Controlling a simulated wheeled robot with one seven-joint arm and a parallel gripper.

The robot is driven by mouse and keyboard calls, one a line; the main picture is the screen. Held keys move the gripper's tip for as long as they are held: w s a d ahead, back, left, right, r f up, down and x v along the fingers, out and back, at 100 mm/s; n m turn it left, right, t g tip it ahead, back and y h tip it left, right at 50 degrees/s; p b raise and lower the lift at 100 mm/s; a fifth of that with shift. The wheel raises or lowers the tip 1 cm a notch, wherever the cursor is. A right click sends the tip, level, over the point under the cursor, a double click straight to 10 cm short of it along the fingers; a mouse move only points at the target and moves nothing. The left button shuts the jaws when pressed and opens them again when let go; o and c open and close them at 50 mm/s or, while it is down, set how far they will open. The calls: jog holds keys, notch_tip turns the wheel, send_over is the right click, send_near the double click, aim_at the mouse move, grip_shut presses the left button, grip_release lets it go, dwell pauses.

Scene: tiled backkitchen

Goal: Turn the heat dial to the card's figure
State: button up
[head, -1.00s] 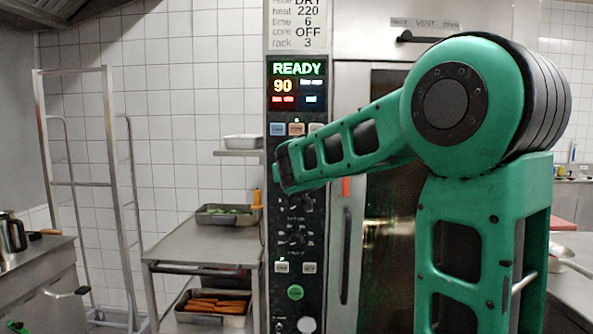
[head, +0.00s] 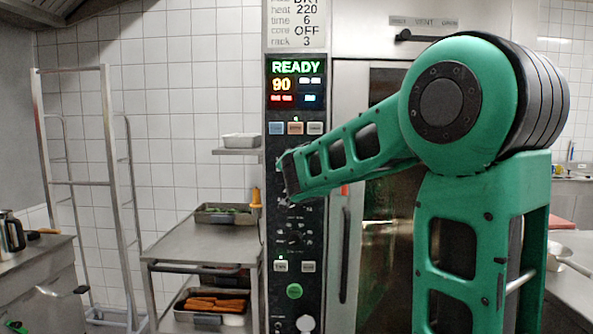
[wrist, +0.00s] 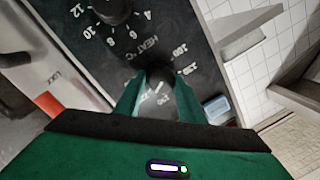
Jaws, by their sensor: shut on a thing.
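The card (head: 296,22) above the oven panel reads heat 220, time 6, core OFF, rack 3; its top line is cut off. The display (head: 296,82) below it reads READY and 90. In the wrist view the heat dial (wrist: 160,74) is a dark knob beside the printed words HEAT °C, with figures such as 100 around it. My gripper (wrist: 157,100) is shut on this knob, one green finger on each side. The knob's pointer setting cannot be read clearly. In the head view my arm's end covers the heat dial.
Another knob (wrist: 112,8), with figures 4 to 12, sits close to my gripper. More dials (head: 296,238) and a green button (head: 294,291) are lower on the panel. A steel cart (head: 200,246) with trays stands left of the panel. The oven door handle (head: 345,255) is to the right.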

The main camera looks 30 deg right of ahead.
jog(key=shift+w+m, duration=0.1)
jog(key=shift+m, duration=0.3)
jog(key=o, duration=0.8)
jog(key=shift+o, duration=1.1)
jog(key=shift+w, duration=0.15)
jog(key=v, duration=1.1)
jog(key=shift+d+f, duration=0.1)
